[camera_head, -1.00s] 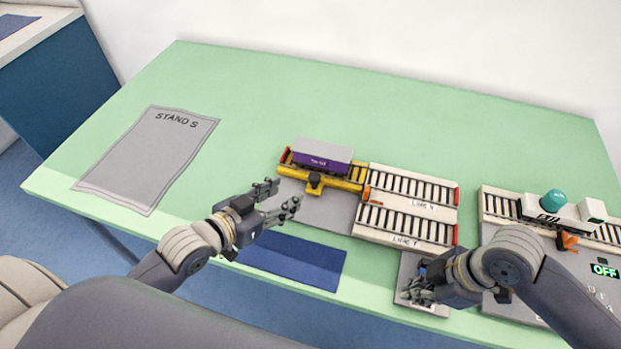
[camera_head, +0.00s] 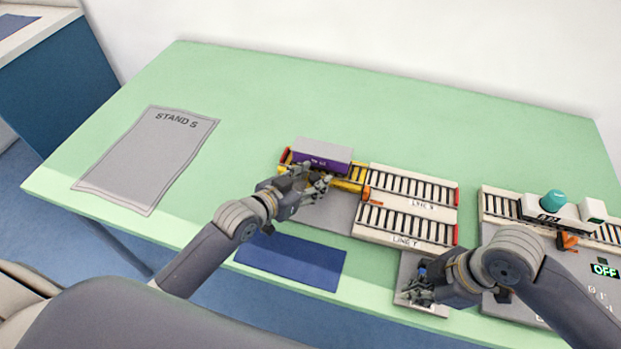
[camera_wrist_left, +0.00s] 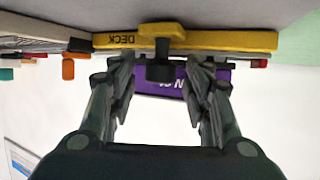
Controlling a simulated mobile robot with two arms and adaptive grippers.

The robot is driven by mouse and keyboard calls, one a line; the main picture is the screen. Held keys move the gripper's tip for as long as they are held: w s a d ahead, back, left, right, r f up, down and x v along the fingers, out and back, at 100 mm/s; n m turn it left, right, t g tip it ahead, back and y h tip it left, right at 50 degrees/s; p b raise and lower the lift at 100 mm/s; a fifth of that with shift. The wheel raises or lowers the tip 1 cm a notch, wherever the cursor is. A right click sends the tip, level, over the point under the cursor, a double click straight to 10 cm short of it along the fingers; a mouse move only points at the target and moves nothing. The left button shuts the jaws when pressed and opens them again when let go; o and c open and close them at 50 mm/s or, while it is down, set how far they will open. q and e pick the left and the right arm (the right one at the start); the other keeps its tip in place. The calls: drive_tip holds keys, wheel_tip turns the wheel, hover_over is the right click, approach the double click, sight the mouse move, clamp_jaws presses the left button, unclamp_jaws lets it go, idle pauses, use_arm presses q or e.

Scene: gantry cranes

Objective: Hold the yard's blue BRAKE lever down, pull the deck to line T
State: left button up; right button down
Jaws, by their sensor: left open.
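The yellow deck (camera_head: 350,186) stands at the left end of the track block and carries a purple wagon with a grey top (camera_head: 324,153). In the left wrist view the deck's marked yellow edge (camera_wrist_left: 215,40) has a dark knob (camera_wrist_left: 160,72). My left gripper (camera_head: 317,178) is open, with its fingers on either side of the knob; I cannot tell whether they touch it. My right gripper (camera_head: 418,291) is over the grey plate (camera_head: 408,270), at the blue lever (camera_head: 422,270). The hand covers most of the lever, and whether the fingers are shut is unclear.
Two track lanes (camera_head: 411,186) lie right of the deck; the nearer label (camera_head: 407,241) is blurred. A grey stand mat (camera_head: 150,160) lies left, a blue mat (camera_head: 290,261) in front.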

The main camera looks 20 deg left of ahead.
use_arm(q)
clamp_jaws()
use_arm(e)
drive_tip(key=shift+w, duration=0.15)
use_arm(q)
drive_tip(key=shift+s+f, duration=0.1)
drive_tip(key=shift+s, duration=0.35)
drive_tip(key=s, duration=1)
drive_tip(key=shift+s, duration=0.2)
use_arm(e)
drive_tip(key=shift+w, duration=0.1)
use_arm(q)
unclamp_jaws()
drive_tip(key=shift+s, duration=0.1)
drive_tip(key=v, duration=1.2)
drive_tip(key=shift+r, duration=0.2)
